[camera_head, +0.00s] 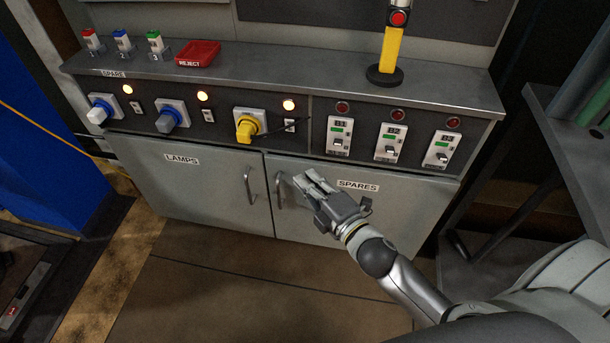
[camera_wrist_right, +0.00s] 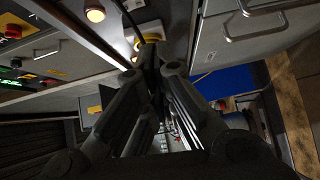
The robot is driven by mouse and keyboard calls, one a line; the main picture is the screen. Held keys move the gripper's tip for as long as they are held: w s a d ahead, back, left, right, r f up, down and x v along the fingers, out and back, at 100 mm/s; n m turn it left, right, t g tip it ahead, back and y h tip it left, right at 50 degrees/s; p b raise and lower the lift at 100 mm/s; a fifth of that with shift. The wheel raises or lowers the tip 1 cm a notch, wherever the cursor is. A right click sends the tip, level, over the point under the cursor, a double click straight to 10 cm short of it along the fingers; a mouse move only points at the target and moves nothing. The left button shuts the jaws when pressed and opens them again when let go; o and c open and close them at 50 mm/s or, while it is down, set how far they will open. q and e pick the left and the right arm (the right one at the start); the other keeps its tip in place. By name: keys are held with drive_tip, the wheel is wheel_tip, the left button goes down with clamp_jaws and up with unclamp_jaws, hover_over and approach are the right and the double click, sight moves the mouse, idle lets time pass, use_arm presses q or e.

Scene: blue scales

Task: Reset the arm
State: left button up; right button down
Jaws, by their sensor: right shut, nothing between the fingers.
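My right gripper (camera_head: 311,181) is shut and empty in the head view. It is in front of the grey cabinet doors, below the control panel and beside the handle of the SPARES door (camera_head: 372,208). The right arm comes in from the lower right. In the right wrist view the dark fingers of this gripper (camera_wrist_right: 158,60) fill the middle, with nothing visible held between them. My left gripper is not in view.
The panel has white, blue and yellow rotary knobs (camera_head: 248,128) and breakers B1, B2 and B3 (camera_head: 390,142). On the counter (camera_head: 290,70) are a red REJECT tray (camera_head: 198,54), small coloured items and a yellow post (camera_head: 391,55). Floor in front is clear.

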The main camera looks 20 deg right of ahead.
idle(0.5)
